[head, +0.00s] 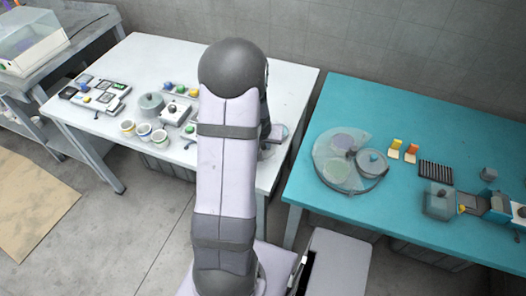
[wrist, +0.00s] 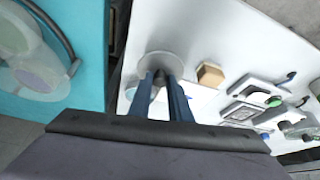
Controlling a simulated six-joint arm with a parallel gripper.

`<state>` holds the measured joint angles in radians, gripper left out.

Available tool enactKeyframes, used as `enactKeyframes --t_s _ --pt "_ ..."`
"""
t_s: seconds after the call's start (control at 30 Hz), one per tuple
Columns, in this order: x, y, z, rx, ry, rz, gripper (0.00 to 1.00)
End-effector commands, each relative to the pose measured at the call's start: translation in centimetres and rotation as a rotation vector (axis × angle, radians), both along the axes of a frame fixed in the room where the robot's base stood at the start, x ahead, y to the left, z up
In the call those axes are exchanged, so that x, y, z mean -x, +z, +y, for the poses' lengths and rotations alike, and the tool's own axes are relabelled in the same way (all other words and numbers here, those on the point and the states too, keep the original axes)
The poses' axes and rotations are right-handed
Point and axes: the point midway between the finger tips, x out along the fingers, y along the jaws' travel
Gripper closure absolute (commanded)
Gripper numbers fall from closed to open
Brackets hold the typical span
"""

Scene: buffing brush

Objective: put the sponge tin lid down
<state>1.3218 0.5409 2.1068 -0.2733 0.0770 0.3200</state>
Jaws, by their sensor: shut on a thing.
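My gripper (wrist: 160,84) is shut on the sponge tin lid (wrist: 166,60), a round grey disc, with the fingertips at its middle. The lid is over or on the white table (wrist: 146,28); I cannot tell whether it touches. A pale round thing, perhaps the open tin (wrist: 137,94), shows partly beside and behind the fingers. In the head view my arm hides the gripper, and only a rim of a round disc, likely the lid (head: 279,132), shows at the right of the arm near the white table's right edge.
A tan block (wrist: 210,75) stands close right of the lid. Several devices with knobs (wrist: 252,92) lie farther right. A teal table (head: 310,200) with a round tray (head: 324,152) is across a gap.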

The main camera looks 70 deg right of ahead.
Motion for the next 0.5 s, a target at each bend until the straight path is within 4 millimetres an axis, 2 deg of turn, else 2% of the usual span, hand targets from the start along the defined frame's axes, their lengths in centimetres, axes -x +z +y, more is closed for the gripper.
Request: enactKeyframes --t_s 0.3,0.5 --pt "0.0 -3.2 0.0 0.0 0.002 0.0 1.0" --pt "0.0 -3.8 0.0 0.001 0.001 -0.001 1.0"
